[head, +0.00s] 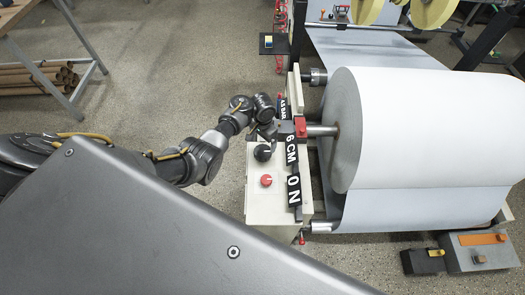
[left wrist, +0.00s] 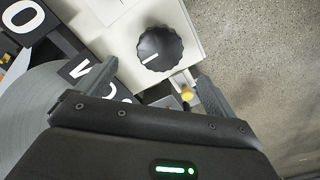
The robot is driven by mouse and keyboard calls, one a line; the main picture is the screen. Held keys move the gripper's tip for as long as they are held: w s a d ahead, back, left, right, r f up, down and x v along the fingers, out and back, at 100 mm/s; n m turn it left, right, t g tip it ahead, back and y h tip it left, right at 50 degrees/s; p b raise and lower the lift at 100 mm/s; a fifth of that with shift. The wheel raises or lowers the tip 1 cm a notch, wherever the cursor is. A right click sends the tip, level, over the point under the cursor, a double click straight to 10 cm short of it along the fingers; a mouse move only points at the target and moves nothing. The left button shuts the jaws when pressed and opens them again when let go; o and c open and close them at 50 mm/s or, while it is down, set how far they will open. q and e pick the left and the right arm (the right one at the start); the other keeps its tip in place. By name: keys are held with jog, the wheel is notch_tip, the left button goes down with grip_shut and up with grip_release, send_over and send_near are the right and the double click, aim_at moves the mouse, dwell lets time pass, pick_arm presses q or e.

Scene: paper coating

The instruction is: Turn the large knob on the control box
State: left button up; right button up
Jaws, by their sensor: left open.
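The beige control box (head: 258,207) stands left of the paper roll. A large black knob with a white pointer line (head: 263,152) sits on its top, with a smaller red knob (head: 266,180) nearer me. My left gripper (head: 266,132) is over the far end of the box, just beyond the black knob. In the left wrist view the black knob (left wrist: 160,48) shows whole, ahead of and between the two spread fingers (left wrist: 157,72). The fingers look apart from it, with nothing between them. My right gripper is not in view.
A large white paper roll (head: 430,125) on a metal shaft stands close right of the box. Black label plates (head: 293,190) stand along the box's right edge. A grey box with an orange strip (head: 482,252) is at lower right. Open floor (head: 190,85) lies to the left.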

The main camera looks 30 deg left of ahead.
aim_at(263, 151)
pick_arm(q)
notch_tip(263, 151, down, 8)
jog(key=b, duration=0.3)
jog(key=shift+f, duration=0.2)
jog(key=c, duration=1)
jog(key=shift+o, duration=0.2)
jog(key=shift+m, duration=0.5)
